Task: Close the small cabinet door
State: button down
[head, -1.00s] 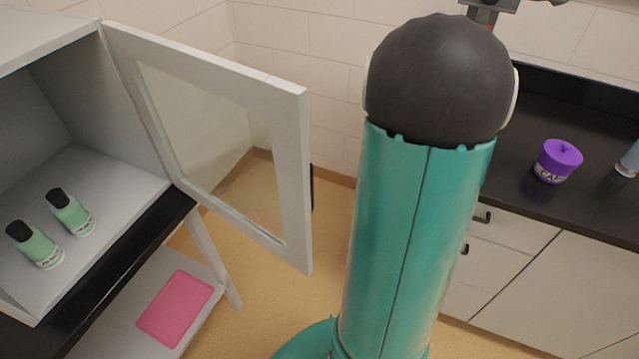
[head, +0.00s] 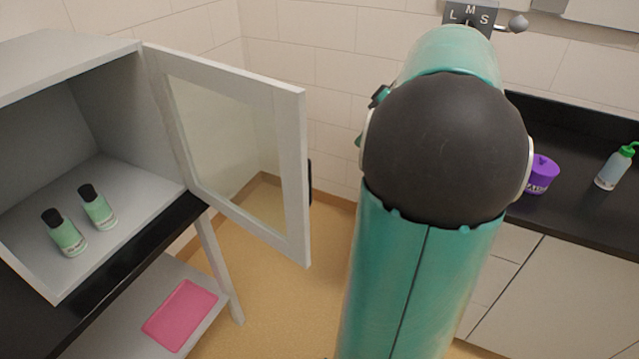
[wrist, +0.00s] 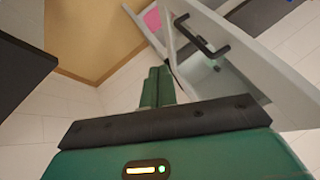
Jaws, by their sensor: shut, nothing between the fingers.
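The small cabinet (head: 150,118) stands at the left in the head view. Its white-framed glass door (head: 300,170) hangs wide open, swung out to the right. A dark handle (head: 309,183) sits on the door's free edge. In the wrist view the door (wrist: 262,72) fills the upper right, with its black bar handle (wrist: 203,38) facing the camera. My gripper (wrist: 158,72) is shut and empty, its green fingers together, pointing toward the door's lower-left side in that view. I cannot tell whether they touch the door. In the head view my arm hides the gripper.
Two green bottles (head: 66,236) (head: 98,210) stand inside the cabinet. A pink tray (head: 180,315) lies on the shelf below. A dark counter (head: 575,205) at the right holds a purple container (head: 541,174) and a clear bottle with a green top (head: 612,167). Open floor lies below the door.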

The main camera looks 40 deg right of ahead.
jog(key=w+a+f, duration=0.4)
jog(key=a+f, duration=0.4)
jog(key=shift+a, duration=0.3)
jog(key=shift+a, duration=0.15)
dwell(0.3)
